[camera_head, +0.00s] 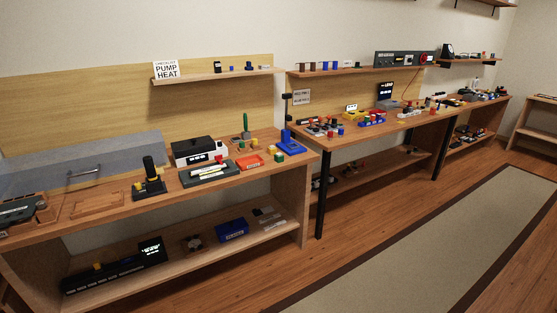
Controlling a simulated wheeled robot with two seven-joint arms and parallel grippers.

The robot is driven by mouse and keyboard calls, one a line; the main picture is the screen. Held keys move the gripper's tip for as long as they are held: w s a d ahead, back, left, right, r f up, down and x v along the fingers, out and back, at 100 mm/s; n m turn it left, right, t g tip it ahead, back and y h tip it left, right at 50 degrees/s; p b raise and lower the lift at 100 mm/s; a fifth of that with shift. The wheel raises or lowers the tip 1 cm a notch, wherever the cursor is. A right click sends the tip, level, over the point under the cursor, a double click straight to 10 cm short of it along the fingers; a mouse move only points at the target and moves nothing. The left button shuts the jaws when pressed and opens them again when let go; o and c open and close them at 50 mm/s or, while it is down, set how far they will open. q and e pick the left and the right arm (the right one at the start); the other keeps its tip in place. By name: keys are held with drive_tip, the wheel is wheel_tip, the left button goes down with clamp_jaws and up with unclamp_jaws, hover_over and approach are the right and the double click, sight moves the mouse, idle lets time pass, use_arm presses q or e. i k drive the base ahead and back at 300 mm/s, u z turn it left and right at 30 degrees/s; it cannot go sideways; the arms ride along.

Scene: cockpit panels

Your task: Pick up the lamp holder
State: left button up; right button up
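I cannot tell for certain which thing is the lamp holder. A black stand with an upright post (149,178) and a small yellow part is on the near wooden workbench (110,213). A blue stand (290,142) is at the right end of that bench. A green upright tool (246,126) stands behind an orange tray (249,162). Neither of my grippers shows in this view, and nothing is seen being held.
A white-and-black box (199,151) and a dark grey device (209,173) sit mid-bench. A clear cover (85,165) is at left. A lower shelf holds a blue box (232,230). More crowded benches stand farther right. The floor mat (420,250) is clear.

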sight(278, 157)
drive_tip(key=z, duration=0.45)
drive_tip(key=i, duration=2.35)
drive_tip(key=z, duration=0.55)
